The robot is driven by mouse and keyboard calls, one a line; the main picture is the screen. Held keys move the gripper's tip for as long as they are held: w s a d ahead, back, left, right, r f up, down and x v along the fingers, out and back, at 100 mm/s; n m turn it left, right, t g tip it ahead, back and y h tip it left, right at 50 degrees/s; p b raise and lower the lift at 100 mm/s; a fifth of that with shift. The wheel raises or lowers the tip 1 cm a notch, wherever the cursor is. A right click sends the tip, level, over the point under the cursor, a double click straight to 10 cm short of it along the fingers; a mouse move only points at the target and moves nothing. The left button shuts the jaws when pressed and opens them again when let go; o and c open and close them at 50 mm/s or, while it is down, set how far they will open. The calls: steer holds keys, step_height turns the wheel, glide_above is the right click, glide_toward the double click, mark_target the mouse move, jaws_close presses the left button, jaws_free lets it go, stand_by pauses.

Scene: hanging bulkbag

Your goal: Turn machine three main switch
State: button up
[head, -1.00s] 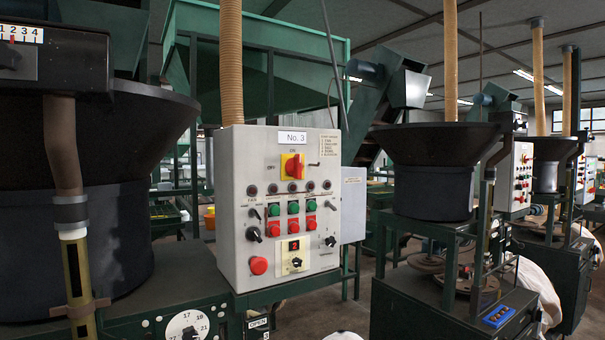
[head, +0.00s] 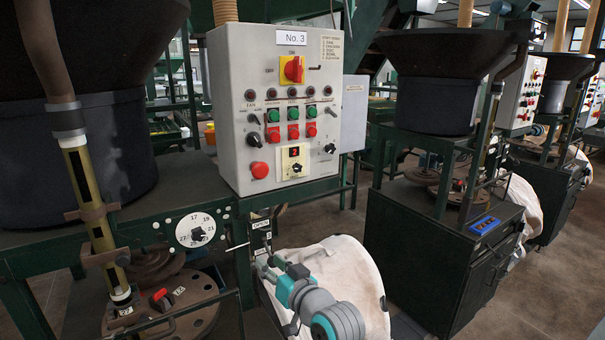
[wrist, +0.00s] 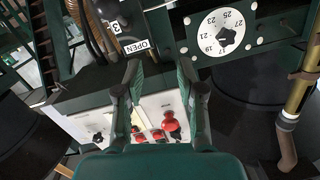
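The machine three control box (head: 225,120) is light grey and carries a "No. 3" label. Its main switch (head: 292,69) is a red rotary handle on a yellow plate near the top, with ON marked above and OFF to the left. The exact handle angle is too small to tell. My gripper (wrist: 160,72) is open and empty, its two dark fingers apart. In the head view, it is low in front of the machine, below the box and apart from the switch. The wrist view shows the box's lower part upside down; the main switch is not visible there.
Below the main switch are several green and red buttons, black knobs and a red mushroom button (head: 259,170). A numbered white dial (head: 195,230) is at the lower left. A white bag (head: 360,270) hangs behind my arm. A second machine (head: 440,240) stands to the right.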

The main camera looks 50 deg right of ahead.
steer(key=w+d+r, duration=0.2)
steer(key=d+r, duration=0.4)
steer(key=r, duration=0.7)
steer(key=n+h, duration=0.1)
steer(key=n, duration=0.1)
glide_toward(300, 68)
steer(key=shift+t, duration=0.3)
steer(key=x, duration=0.9)
steer(key=shift+f, duration=0.2)
jaws_close()
